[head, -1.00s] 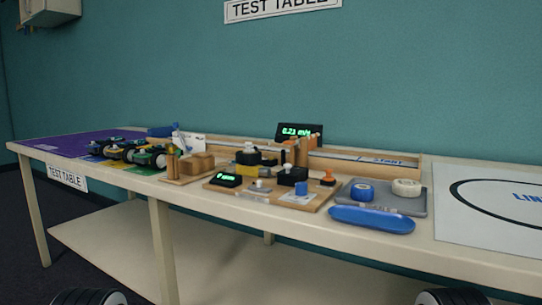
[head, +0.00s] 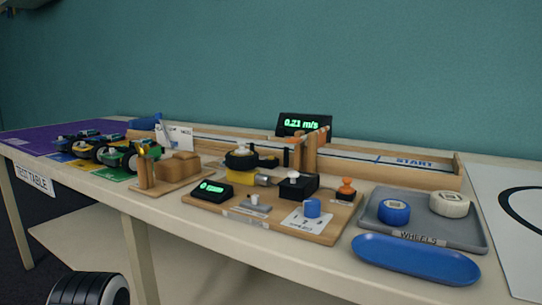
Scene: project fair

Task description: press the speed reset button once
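A black speed display (head: 304,124) with green digits, which look like 0.21 m/s, stands at the back of the table behind the wooden track. An orange knob-like button (head: 346,186) on a small dark base sits at the right of the wooden board. A black box with a pale round top (head: 294,184) stands left of it. No label here shows which one is the speed reset button. Neither gripper is in view.
The test table (head: 110,190) holds a grey tray (head: 473,236) with blue and white wheels, and an empty blue tray (head: 415,260) in front. A wooden board (head: 232,206) carries a small green-lit meter (head: 211,190). Toy cars (head: 118,157) stand left. A wooden track (head: 420,176) runs behind.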

